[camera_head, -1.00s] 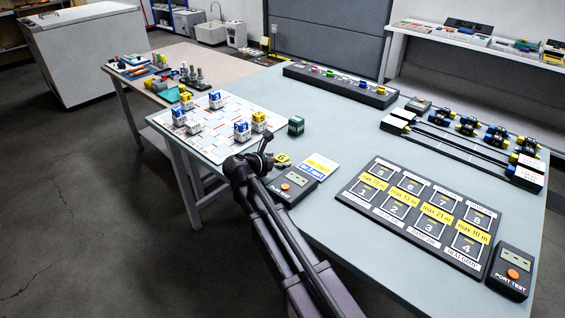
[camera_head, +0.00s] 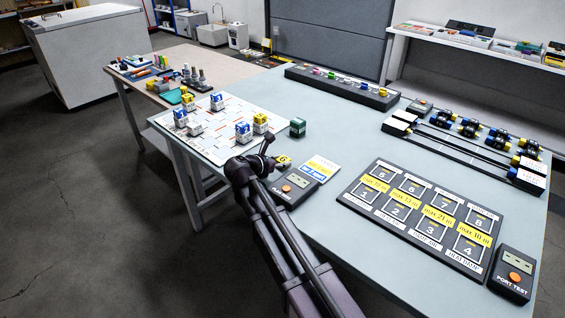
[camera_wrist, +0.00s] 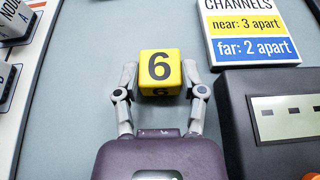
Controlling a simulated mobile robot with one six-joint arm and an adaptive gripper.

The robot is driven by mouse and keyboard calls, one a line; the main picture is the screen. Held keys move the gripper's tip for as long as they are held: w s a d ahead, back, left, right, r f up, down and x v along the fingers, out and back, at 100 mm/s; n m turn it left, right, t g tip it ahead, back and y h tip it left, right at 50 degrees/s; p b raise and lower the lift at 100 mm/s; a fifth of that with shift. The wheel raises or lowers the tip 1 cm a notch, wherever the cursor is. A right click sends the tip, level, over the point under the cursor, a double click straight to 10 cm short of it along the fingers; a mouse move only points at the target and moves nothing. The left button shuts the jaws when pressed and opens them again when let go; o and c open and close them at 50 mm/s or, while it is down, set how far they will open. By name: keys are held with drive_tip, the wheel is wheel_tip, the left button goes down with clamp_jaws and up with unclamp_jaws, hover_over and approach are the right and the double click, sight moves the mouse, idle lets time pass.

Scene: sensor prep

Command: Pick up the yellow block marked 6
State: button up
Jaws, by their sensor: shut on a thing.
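The yellow block marked 6 (camera_wrist: 160,70) sits between the two fingers of my gripper (camera_wrist: 160,88) in the wrist view. The fingers are shut on its left and right sides, and the black 6 shows on its top and front faces. My arm hides part of that area. I cannot tell whether the block touches the table or is slightly above it.
A grid board (camera_head: 208,146) with several blue-white and yellow blocks lies to the left. A numbered slot board (camera_head: 420,214) is farther right. Open table lies beyond.

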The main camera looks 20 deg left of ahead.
sight(280, 161)
drive_tip(key=shift+r, duration=0.1)
wheel_tip(280, 161, up, 2)
drive_tip(key=shift+p, duration=1.05)
drive_tip(key=shift+r+p, duration=0.8)
drive_tip(key=s, duration=1)
drive_tip(key=s+r+p, duration=0.1)
drive_tip(key=s, duration=0.5)
drive_tip(key=shift+a, duration=0.35)
